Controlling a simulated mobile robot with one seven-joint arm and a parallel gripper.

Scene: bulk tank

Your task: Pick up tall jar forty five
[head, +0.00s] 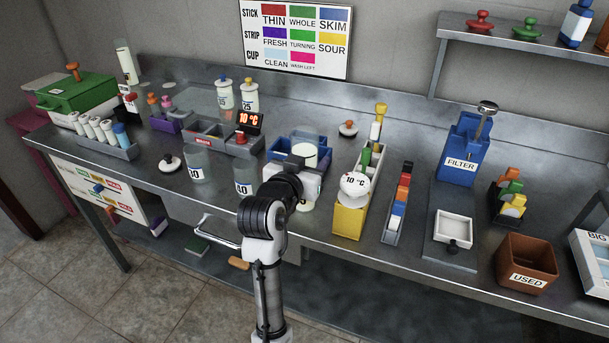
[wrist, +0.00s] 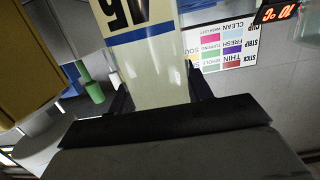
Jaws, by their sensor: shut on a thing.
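Tall jar forty five (wrist: 155,75) fills the upper middle of the wrist view. The label appears upside down there. My gripper (wrist: 160,88) is shut on the jar, one finger on each side. In the head view my gripper (head: 303,183) is over the front of the bench, and my wrist hides much of what it holds. The jar's base is out of the wrist view, so I cannot tell if it touches the bench.
Empty-looking jars marked 30 (head: 195,165) and 40 (head: 243,177) stand left of my arm. A blue bin (head: 281,151) is behind my gripper.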

